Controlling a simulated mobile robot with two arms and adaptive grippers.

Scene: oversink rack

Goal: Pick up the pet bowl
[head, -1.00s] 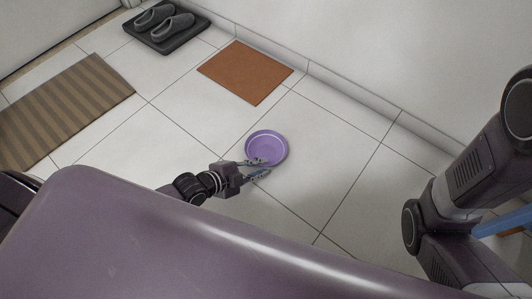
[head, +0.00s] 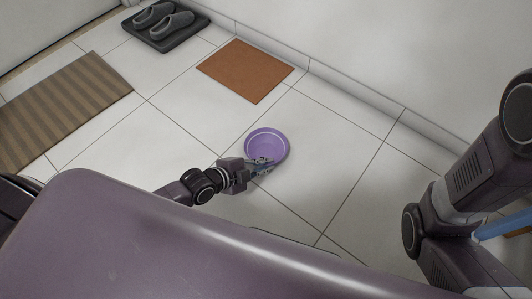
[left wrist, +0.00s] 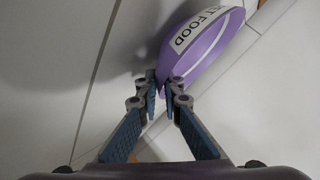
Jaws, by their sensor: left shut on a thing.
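The pet bowl (head: 267,141) is a round, shallow purple bowl on the white tiled floor in the head view. In the left wrist view the purple bowl (left wrist: 212,45) shows edge-on at the top, with a white label on its side whose visible letters end in "FOOD". My left gripper (head: 266,164) reaches in from the left and is shut on the bowl's near rim. In the left wrist view its fingertips (left wrist: 160,88) pinch the rim from both sides. I cannot tell whether the bowl is off the floor. My right gripper is not in view.
An orange-brown mat (head: 246,71) lies behind the bowl, near the wall. A striped rug (head: 62,110) lies at the left, and a dark tray (head: 163,35) with grey shoes (head: 168,25) is at the back left. The floor right of the bowl is clear.

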